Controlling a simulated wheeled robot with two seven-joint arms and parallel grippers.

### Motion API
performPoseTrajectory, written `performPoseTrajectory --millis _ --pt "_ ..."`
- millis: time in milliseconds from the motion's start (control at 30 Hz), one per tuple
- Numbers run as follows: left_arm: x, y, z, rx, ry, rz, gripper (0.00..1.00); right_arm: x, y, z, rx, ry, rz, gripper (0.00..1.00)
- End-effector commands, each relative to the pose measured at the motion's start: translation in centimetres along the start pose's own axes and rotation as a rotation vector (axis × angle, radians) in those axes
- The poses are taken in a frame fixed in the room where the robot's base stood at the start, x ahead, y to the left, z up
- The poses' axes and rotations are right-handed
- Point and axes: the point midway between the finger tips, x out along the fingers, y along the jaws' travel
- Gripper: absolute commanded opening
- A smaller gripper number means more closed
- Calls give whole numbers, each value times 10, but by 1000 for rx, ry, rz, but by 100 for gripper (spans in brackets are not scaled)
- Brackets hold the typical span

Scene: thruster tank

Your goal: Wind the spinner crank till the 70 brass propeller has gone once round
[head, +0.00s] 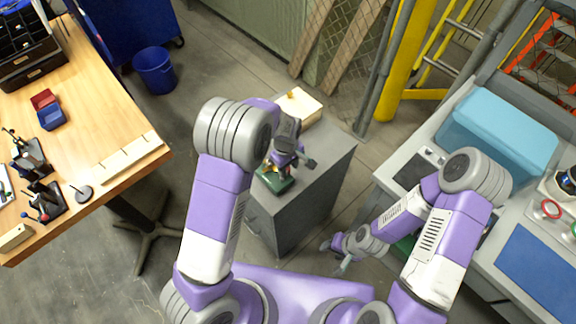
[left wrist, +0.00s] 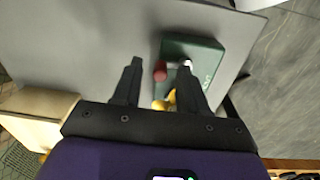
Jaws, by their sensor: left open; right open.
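The spinner's dark green base (head: 276,179) stands on the grey cabinet top, mostly under my left gripper (head: 290,158). In the left wrist view the green base (left wrist: 207,58) lies beyond the fingertips. A red knob (left wrist: 160,70), which looks like the crank's handle, shows between the open fingers of my left gripper (left wrist: 160,76). I cannot tell whether a finger touches it. A yellow brass part (left wrist: 168,100), probably the propeller, is partly hidden by the right finger. A white part (left wrist: 187,64) shows at that fingertip. My right gripper (head: 336,256) is open and empty, low beside the cabinet.
The grey cabinet (head: 325,175) also carries a pale wooden block (head: 299,106) at its back. A wooden workbench (head: 105,110) with trays and tools stands left. A grey bench (head: 405,170) with a light blue box (head: 498,130) stands right. A blue bin (head: 154,70) is on the floor.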

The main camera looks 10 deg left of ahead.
Motion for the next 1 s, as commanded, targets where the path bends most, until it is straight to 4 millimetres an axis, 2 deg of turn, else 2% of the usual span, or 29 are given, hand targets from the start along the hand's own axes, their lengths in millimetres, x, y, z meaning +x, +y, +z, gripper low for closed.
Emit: performPoseTrajectory --millis 167,400,600,1000 --pt "-8 0 0 1 0 2 43 -2 -1 0 0 0 0 51" --pt "-49 1 0 0 1 3 43 -13 -5 0 0 0 0 51" --pt "-72 0 0 0 1 1 43 -17 -6 1 0 0 0 51" --pt "-76 0 0 0 0 0 43 -17 -6 1 0 0 0 51"
